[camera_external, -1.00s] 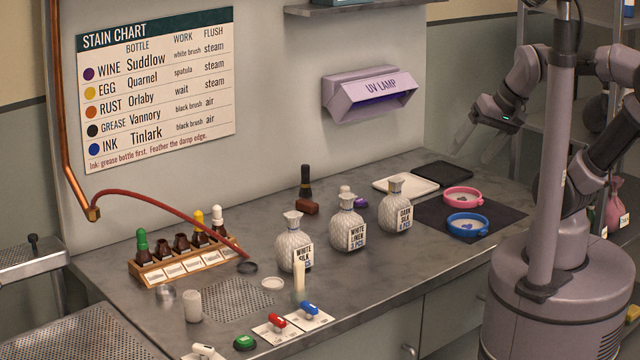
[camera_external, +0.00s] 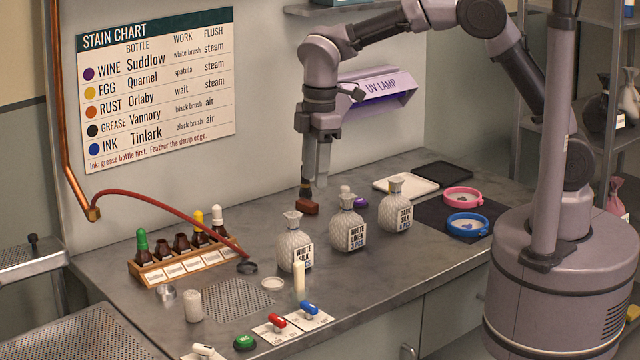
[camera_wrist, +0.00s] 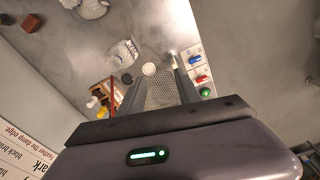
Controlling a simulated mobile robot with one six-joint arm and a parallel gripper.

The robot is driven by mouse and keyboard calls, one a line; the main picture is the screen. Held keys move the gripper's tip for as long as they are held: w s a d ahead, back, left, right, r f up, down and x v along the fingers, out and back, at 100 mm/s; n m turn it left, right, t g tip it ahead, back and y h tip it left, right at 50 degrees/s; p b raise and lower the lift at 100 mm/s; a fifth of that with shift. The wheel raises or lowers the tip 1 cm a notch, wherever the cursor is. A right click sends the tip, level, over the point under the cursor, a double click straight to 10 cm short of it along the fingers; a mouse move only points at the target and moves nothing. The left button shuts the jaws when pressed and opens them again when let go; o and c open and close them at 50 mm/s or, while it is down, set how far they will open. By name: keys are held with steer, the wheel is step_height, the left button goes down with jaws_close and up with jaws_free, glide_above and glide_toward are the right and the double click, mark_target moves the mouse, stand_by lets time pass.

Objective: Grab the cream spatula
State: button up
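A rack of small bottles (camera_external: 180,266) is at left. Red (camera_external: 277,322) and blue (camera_external: 308,307) items lie in front of the spatula.

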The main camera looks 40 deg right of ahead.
steer(key=s+a+f+n, duration=0.1)
steer(key=a+f+n, duration=0.2)
steer(key=a+f, duration=0.15)
steer(key=b, duration=0.4)
glide_above(299, 275)
steer(key=w+d, duration=0.1)
steer(key=shift+h, duration=0.3)
steer(key=f, duration=1)
steer(key=shift+w+d+f, duration=0.15)
steer(key=shift+d+f, duration=0.05)
steer(key=shift+f, duration=0.05)
steer(key=f+b, duration=0.1)
steer(key=f, duration=0.1)
steer(key=f+b, duration=0.1)
steer(key=f, duration=0.1)
steer(key=f+b, duration=0.1)
steer(key=f, duration=0.1)
steer(key=shift+s+a+f, duration=0.15)
steer(key=shift+s+a, duration=0.1)
steer(key=shift+a, duration=0.15)
steer(key=shift+c, duration=0.7)
jaws_close()
